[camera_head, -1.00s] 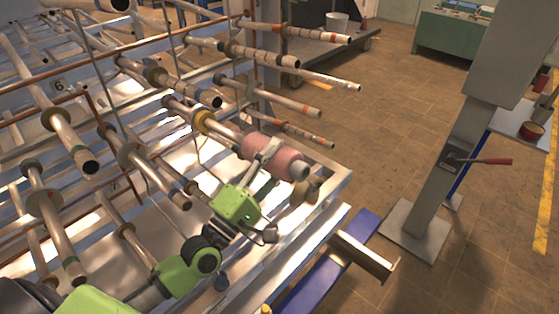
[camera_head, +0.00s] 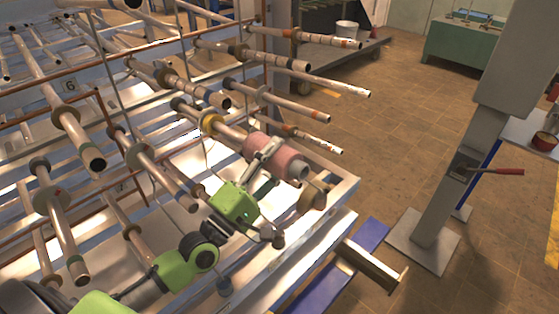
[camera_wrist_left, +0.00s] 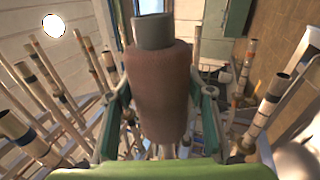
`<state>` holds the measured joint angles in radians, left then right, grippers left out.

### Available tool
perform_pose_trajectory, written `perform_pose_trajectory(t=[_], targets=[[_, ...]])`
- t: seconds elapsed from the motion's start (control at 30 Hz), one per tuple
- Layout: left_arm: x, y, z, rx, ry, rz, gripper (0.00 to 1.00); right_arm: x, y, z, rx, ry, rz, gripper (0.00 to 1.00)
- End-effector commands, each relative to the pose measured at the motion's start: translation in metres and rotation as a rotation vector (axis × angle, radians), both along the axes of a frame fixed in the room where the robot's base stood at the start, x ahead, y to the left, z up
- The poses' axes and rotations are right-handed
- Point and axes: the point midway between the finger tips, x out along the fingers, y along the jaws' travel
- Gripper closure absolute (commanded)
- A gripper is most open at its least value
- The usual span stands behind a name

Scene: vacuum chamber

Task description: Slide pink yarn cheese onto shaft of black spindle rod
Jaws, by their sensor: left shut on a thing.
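The pink yarn cheese (camera_head: 287,164) is a thick pink roll on a grey core tube (camera_head: 301,172), which sticks out at its near right end. My left gripper (camera_head: 267,151) is shut around the middle of the roll. The left wrist view shows the roll (camera_wrist_left: 160,95) upright between both fingers, with its core tube (camera_wrist_left: 152,31) at the top. A rod with a yellow collar (camera_head: 212,124) runs in line with the roll's far end. I cannot tell whether the rod is inside the core. I cannot pick out the black spindle rod with certainty. My right gripper is not in view.
Several other rods (camera_head: 150,162) jut from the rack around the roll, some close to my left arm. The rack's metal edge (camera_head: 318,237) lies below right. A grey post with a red-handled lever (camera_head: 495,171) stands on the right. Open tiled floor (camera_head: 385,140) lies between.

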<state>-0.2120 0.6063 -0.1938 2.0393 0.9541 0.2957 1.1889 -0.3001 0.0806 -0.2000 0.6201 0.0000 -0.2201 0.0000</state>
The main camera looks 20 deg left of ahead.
Motion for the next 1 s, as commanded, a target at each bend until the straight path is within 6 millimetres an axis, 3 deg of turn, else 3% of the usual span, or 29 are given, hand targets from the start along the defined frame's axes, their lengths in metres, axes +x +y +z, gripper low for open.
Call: perform_pose_trajectory(t=[1.0], targets=[[0.009, 0.024, -0.002, 0.000, -0.002, 0.000, 0.87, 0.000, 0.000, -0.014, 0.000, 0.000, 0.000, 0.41]])
